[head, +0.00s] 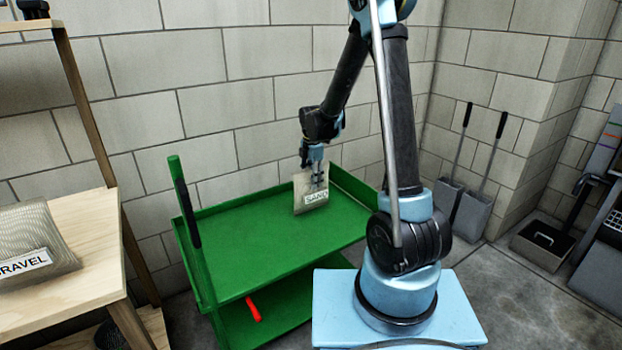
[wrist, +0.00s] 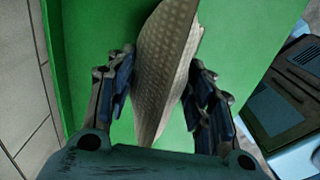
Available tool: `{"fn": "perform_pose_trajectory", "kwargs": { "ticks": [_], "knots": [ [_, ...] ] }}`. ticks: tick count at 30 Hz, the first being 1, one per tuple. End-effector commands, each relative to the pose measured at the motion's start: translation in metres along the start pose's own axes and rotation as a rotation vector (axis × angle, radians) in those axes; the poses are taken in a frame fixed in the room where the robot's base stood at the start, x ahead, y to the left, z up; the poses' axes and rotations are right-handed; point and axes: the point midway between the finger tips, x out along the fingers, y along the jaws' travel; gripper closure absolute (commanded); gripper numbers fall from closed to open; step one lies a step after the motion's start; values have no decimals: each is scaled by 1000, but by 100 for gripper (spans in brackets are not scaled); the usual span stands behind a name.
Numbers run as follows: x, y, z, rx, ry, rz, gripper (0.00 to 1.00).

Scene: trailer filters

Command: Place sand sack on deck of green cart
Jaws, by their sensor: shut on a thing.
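The sand sack (head: 310,200) is a beige woven bag with a white label reading SAND. My gripper (head: 315,178) is shut on it, and the sack hangs upright over the right part of the green cart's top deck (head: 265,255). In the wrist view the sack (wrist: 166,65) sits between the two fingers of my gripper (wrist: 160,95), with green deck behind it. I cannot tell whether the sack's lower edge touches the deck. The rest of the top deck is bare.
A gravel sack (head: 30,240) lies on a wooden bench (head: 75,275) at the left. The cart's upright handle (head: 185,225) rises at its left end. A red object (head: 253,308) lies on the lower shelf. Two long-handled shovels (head: 475,205) lean at the right wall.

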Motion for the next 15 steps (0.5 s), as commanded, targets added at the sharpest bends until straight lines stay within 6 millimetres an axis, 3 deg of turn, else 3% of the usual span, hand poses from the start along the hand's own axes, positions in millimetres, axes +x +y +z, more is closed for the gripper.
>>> {"fn": "perform_pose_trajectory", "kwargs": {
  "ticks": [5,6,8,15],
  "knots": [
    [1,0,0,0,0,0,100],
    [1,0,0,0,0,0,48],
    [1,0,0,0,0,0,34],
    [1,0,0,0,0,0,32]
  ]
}}
